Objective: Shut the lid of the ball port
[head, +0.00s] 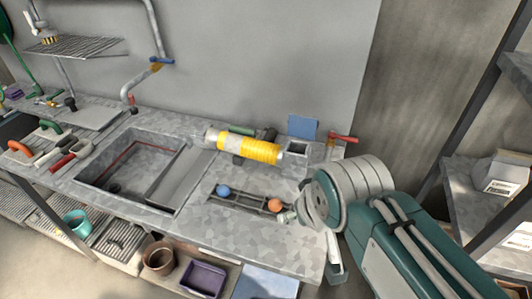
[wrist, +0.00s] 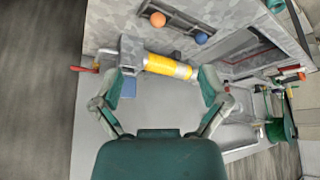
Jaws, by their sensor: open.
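The ball port (head: 296,154) is a square grey box at the back right of the counter, beside the yellow-wrapped cylinder. Its blue lid (head: 302,127) stands raised at the back, so the port is open on top. In the wrist view the port (wrist: 132,49) and the blue lid (wrist: 128,88) lie left of centre, near the left finger. My gripper (wrist: 162,80) is open and empty, with its fingers spread. In the head view my arm fills the lower right and mostly hides the gripper, which is apart from the lid.
A red-handled valve (head: 343,138) stands just right of the port. The yellow-wrapped cylinder (head: 248,148) lies left of it. A blue ball (head: 223,190) and an orange ball (head: 275,204) rest in a slotted rack in front. A sink (head: 85,178) is to the left.

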